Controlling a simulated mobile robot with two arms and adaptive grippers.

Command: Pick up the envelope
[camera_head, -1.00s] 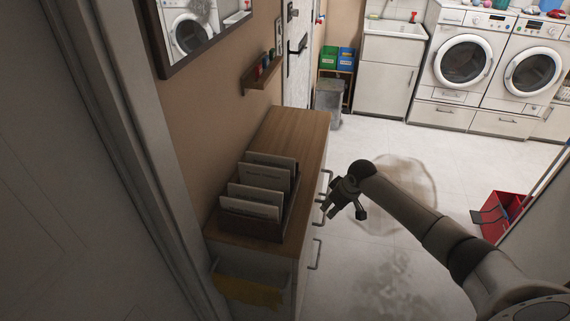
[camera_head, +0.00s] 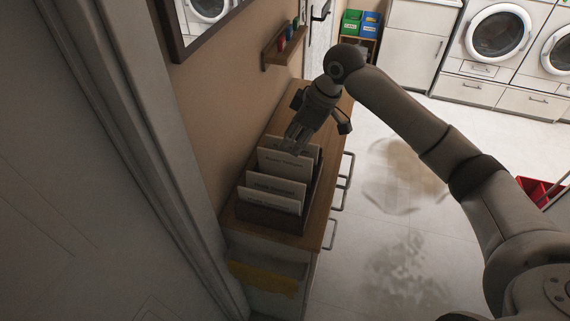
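Several upright pale envelopes stand in rows in a dark wooden letter holder (camera_head: 268,219) on top of the cabinet. The rear envelope (camera_head: 283,163), the middle envelope (camera_head: 275,186) and the front envelope (camera_head: 268,201) carry printed text too small to read surely. My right gripper (camera_head: 296,143) points down at the rear envelope's top edge. I cannot tell whether it touches the envelope, and its fingertips are too dark to show a gap. My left gripper is out of view.
The cabinet (camera_head: 323,179) has a wooden top and handles on its right side. A small wall shelf (camera_head: 284,55) and a framed mirror (camera_head: 183,51) are on the wall at left. A yellow cloth (camera_head: 263,279) hangs at the cabinet's front.

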